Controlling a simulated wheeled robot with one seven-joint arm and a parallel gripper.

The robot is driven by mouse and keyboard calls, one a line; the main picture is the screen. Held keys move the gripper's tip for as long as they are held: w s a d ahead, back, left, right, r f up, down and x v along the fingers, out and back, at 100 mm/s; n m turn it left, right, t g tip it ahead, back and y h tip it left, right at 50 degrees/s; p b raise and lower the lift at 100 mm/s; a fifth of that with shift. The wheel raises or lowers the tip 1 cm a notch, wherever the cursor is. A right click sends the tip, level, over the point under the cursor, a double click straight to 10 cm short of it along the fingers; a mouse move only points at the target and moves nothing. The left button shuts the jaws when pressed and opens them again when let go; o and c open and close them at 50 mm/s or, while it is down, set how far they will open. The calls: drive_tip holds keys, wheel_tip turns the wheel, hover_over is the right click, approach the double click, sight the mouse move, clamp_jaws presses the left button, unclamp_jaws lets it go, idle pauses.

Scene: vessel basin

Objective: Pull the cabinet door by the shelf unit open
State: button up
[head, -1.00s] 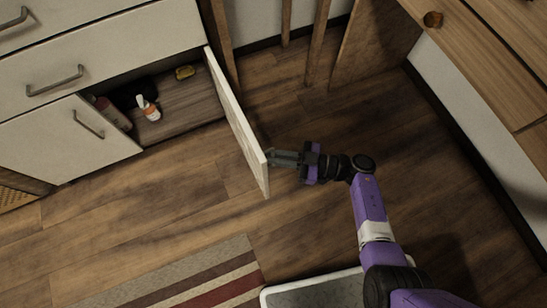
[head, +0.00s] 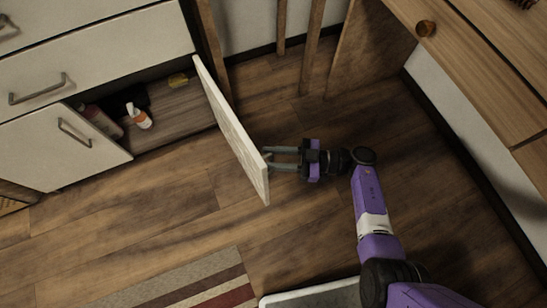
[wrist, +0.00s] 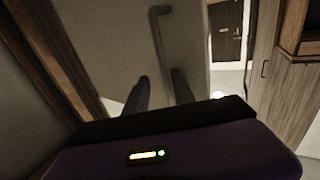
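The cabinet door (head: 232,130) stands swung wide open, out from the low white cabinet. Its outer face fills the middle of the wrist view (wrist: 190,50), with a vertical bar handle (wrist: 160,32) on it. My gripper (head: 266,158) is at the outer face near the door's free edge. Its two fingers are spread apart. In the wrist view my fingertips (wrist: 159,82) show just below the handle's lower end; I cannot tell whether they touch the door. The handle is hidden in the head view.
A wooden table (head: 480,60) stands right. Bare floor (head: 190,210) lies in front; a striped rug (head: 190,285) is nearer.

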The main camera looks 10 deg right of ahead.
drive_tip(key=shift+s+d+f, duration=0.1)
drive_tip(key=shift+s+f, duration=0.05)
drive_tip(key=shift+s, duration=0.05)
drive_tip(key=v, duration=0.7)
drive_tip(key=shift+d+p, duration=0.3)
idle(0.4)
